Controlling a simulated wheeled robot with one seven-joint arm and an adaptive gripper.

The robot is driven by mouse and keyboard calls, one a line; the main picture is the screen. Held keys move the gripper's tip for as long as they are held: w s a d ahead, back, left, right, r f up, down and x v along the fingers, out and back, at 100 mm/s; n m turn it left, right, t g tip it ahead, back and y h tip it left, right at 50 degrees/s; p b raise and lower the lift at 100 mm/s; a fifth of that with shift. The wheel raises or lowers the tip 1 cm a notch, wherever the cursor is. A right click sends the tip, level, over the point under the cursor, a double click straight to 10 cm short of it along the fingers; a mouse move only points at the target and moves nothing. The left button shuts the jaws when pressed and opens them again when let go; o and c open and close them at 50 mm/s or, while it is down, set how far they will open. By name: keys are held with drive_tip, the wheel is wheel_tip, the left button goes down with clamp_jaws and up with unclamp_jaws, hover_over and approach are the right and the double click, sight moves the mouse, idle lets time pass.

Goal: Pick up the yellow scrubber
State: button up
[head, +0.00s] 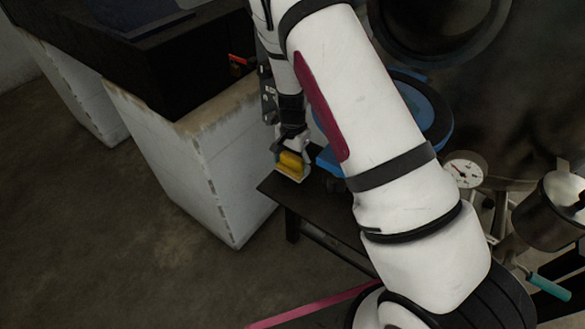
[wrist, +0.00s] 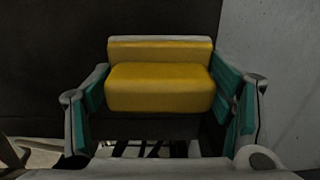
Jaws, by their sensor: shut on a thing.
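The yellow scrubber (head: 291,162) is at the left end of a small dark table in the head view, with a pale layer along its underside. In the wrist view the yellow scrubber (wrist: 160,88) fills the space between the fingers. My gripper (head: 287,150) is right above and around it, partly hidden behind its own dark wrist. In the wrist view the teal pads of my gripper (wrist: 163,98) press on its left and right sides. I cannot tell whether the scrubber still touches the table.
The dark table (head: 275,189) stands beside a white block (head: 190,160). A blue round-topped object (head: 430,110) is just right of the gripper, behind my arm. A pressure gauge (head: 465,169) and a teal-handled valve (head: 548,287) are at right. The floor at left is clear.

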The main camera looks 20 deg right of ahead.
sight(293, 156)
wheel_tip(293, 156, up, 15)
drive_tip(key=shift+b, duration=0.35)
drive_tip(key=shift+f, duration=0.15)
